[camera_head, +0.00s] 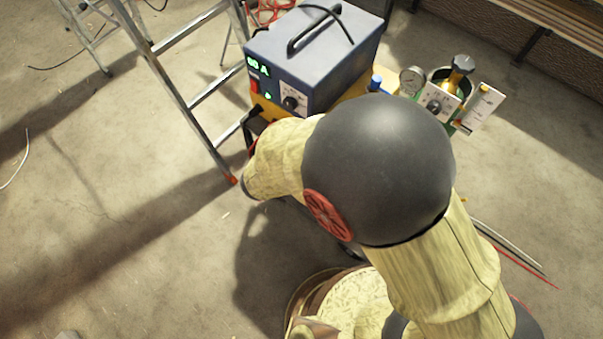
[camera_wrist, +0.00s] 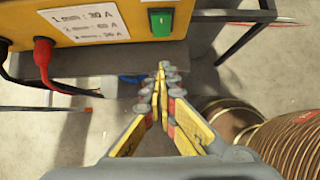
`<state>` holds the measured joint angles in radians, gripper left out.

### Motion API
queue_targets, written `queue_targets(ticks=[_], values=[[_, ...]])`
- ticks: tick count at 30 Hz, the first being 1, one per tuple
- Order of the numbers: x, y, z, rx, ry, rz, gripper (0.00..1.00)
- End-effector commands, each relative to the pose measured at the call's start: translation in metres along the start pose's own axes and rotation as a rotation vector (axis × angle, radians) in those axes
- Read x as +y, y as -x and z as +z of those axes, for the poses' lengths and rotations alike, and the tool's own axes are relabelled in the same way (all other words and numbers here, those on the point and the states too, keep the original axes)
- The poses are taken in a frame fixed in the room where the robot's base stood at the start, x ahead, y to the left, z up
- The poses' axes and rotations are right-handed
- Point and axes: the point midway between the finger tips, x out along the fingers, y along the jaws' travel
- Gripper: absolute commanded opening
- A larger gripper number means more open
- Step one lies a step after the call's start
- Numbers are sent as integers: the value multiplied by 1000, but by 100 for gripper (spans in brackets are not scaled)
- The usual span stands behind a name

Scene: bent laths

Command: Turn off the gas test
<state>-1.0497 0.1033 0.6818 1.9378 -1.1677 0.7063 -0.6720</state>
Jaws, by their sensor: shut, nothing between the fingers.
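The welding machine (camera_head: 315,62) is a dark blue box with a black handle, a lit green display, a red switch and a black knob on its front. I cannot read which control is the gas test. My gripper (camera_wrist: 161,75) is shut and empty, its tips below the green switch in the picture and seemingly apart from the panel. In the head view my arm hides the gripper and most of the yellow panel.
A red plug with cable (camera_wrist: 45,60) sits in the panel's left side. Right of the machine stand a gauge (camera_head: 412,80), a knob plate (camera_head: 438,103) and a gas bottle (camera_head: 458,76). A ladder (camera_head: 187,95) stands left. Rods (camera_head: 515,255) lie on the floor.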

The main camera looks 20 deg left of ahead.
Motion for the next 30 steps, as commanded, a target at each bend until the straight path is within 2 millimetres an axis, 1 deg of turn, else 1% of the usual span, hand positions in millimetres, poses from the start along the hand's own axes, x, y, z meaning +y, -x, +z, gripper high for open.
queue_targets(ticks=[1, 4, 6, 10, 17, 30], values=[[-1, -14, -2, 0, -2, -4, 0], [0, -32, -2, 1, -3, -2, 0], [0, -39, 7, 0, -5, -1, 0], [0, -50, 19, 0, -4, -1, 0], [0, -56, 28, 1, -1, 1, 0], [0, -59, 28, -12, 0, 0, 0]])
